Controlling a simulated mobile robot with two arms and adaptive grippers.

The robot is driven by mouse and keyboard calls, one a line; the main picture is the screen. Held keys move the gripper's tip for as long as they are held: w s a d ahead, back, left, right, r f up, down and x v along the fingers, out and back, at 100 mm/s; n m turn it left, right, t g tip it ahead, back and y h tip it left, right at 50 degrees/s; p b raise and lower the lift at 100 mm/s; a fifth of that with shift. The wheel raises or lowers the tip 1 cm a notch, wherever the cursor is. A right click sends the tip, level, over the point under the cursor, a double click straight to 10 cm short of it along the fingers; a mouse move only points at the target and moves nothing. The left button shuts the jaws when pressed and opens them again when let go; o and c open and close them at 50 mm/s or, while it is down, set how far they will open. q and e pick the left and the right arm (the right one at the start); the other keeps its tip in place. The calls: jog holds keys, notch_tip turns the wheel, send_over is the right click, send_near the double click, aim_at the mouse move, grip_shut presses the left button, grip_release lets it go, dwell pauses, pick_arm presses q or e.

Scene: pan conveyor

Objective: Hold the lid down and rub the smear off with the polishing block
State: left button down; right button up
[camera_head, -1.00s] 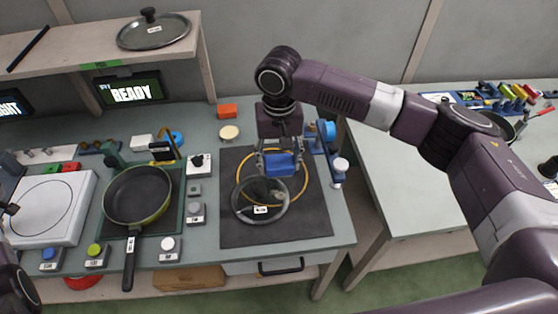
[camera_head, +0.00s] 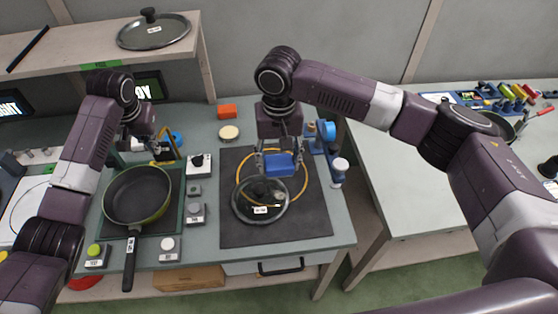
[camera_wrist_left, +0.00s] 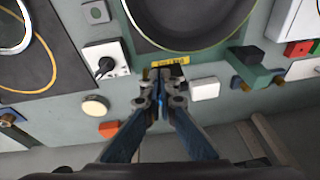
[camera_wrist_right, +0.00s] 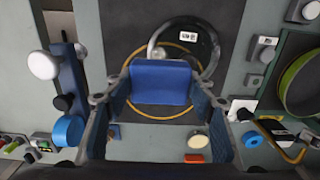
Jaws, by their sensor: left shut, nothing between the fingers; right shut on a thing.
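A round glass lid (camera_head: 240,212) with a dark rim and a white label lies on the black mat (camera_head: 315,225), partly over an orange ring (camera_head: 304,176). In the right wrist view the lid (camera_wrist_right: 216,48) also shows. A smear is not clear to me. My right gripper (camera_head: 279,157) is shut on a blue polishing block (camera_head: 280,168), just beyond the lid's knob; the block fills the jaws in the right wrist view (camera_wrist_right: 160,82). I cannot tell whether it touches the lid. My left gripper (camera_wrist_left: 160,75) is shut and empty, behind the frying pan, away from the lid.
A frying pan (camera_head: 137,195) sits on a green mat left of the black mat. Several button boxes and a knob box (camera_head: 199,163) stand between. A blue rack (camera_head: 322,140) borders the mat's right. Another lid (camera_head: 153,31) lies on the shelf.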

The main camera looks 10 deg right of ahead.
pick_arm(q)
jog(key=s+d+r+m+g+h, duration=0.1)
jog(key=s+d+m, duration=0.15)
jog(key=d, duration=0.35)
jog(key=s+d+m, duration=0.2)
jog(key=d+m, duration=0.2)
jog(key=d, duration=0.3)
jog(key=m+g, duration=0.2)
jog(key=m, duration=0.5)
send_over(240, 205)
jog(key=shift+n, duration=0.25)
jog(key=shift+f, duration=3.6)
jog(key=shift+f, duration=1.85)
